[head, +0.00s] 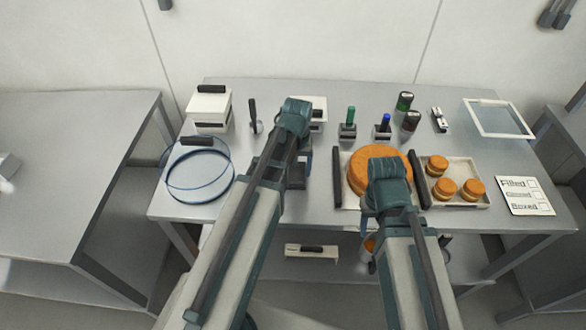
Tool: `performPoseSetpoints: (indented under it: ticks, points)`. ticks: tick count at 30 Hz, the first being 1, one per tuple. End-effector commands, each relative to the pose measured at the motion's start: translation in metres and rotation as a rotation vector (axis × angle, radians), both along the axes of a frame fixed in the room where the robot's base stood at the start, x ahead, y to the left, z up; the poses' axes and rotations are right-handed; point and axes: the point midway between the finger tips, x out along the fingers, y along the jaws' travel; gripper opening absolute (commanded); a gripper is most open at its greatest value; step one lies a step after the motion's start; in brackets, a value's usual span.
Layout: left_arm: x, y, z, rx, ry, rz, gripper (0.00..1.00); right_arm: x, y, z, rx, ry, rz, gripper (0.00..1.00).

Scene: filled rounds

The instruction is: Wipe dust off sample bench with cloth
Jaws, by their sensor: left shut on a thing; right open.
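The sample bench (240,92) is a grey table across the middle of the head view. I make out no cloth and no dust on its visible top. My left arm's teal end (295,115) is over the middle of the bench, left of a green-capped vial. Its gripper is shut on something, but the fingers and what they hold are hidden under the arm. My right arm's teal end (387,188) is in front of a large orange disc (366,165).
Vials (350,117), a tray with orange jars (466,168), a clear panel (498,117) and a checklist card (523,195) fill the right. A side table (60,150) stands at left.

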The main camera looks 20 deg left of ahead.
Motion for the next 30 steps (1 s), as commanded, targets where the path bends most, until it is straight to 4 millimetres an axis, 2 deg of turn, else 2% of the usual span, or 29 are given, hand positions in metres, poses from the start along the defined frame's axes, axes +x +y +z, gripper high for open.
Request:
performPoseSetpoints:
  ticks: [11, 17, 25, 26, 30]
  points:
    - [0.009, -0.03, 0.001, -0.005, -0.001, -0.004, 0.3, 0.0, 0.0, 0.001, 0.0, 0.0, 0.0, 0.5]
    - [0.008, -0.031, 0.001, -0.003, -0.001, -0.001, 0.3, 0.0, 0.0, 0.001, 0.0, 0.0, 0.0, 0.5]
    - [-0.006, -0.034, -0.002, -0.002, 0.001, -0.002, 0.3, 0.0, 0.0, -0.002, 0.0, 0.0, 0.0, 0.5]
    - [-0.007, -0.035, -0.002, -0.002, 0.001, -0.002, 0.23, 0.0, 0.0, -0.002, 0.0, 0.0, 0.0, 0.5]
    - [-0.008, -0.035, -0.002, -0.002, 0.004, -0.001, 0.23, 0.0, 0.0, -0.002, 0.0, 0.0, 0.0, 0.5]
